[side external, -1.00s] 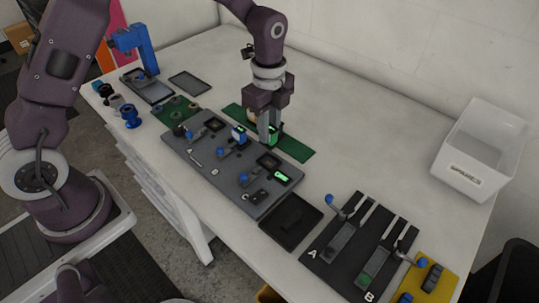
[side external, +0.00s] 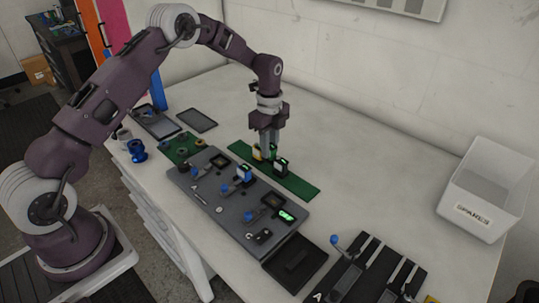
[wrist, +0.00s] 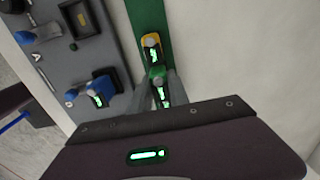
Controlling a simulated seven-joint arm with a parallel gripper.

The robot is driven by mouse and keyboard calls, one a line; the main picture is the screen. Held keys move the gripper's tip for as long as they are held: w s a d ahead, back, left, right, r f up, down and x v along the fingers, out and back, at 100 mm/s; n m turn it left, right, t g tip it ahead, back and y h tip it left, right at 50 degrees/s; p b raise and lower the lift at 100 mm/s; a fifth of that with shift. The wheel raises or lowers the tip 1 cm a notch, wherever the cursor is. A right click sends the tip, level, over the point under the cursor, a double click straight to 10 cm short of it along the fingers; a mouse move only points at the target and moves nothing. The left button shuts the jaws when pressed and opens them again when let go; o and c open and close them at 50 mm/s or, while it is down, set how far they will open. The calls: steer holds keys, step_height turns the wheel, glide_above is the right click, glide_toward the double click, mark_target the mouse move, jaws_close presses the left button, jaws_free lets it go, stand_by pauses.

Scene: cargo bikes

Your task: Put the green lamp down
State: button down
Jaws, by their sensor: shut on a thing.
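The green lamp (wrist: 157,76), with a grey knob and a lit display, sits between the two fingers of my gripper (wrist: 158,98) in the wrist view. In the side view my gripper (side external: 270,150) points down over the green strip (side external: 300,187), shut on the lamp.
A grey board (side external: 228,208) with blue-handled clamps and lit displays lies just in front of the strip. A black tray (side external: 296,262) lies to its right. A white SPARES bin (side external: 484,190) stands at the far right. The table behind the strip is clear.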

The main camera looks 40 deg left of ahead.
steer(key=shift+f, duration=1.3)
steer(key=c, duration=1.3)
jaws_free()
steer(key=shift+f, duration=0.1)
steer(key=shift+o, duration=0.2)
step_height(320, 180, up, 12)
steer(key=shift+r, duration=0.25)
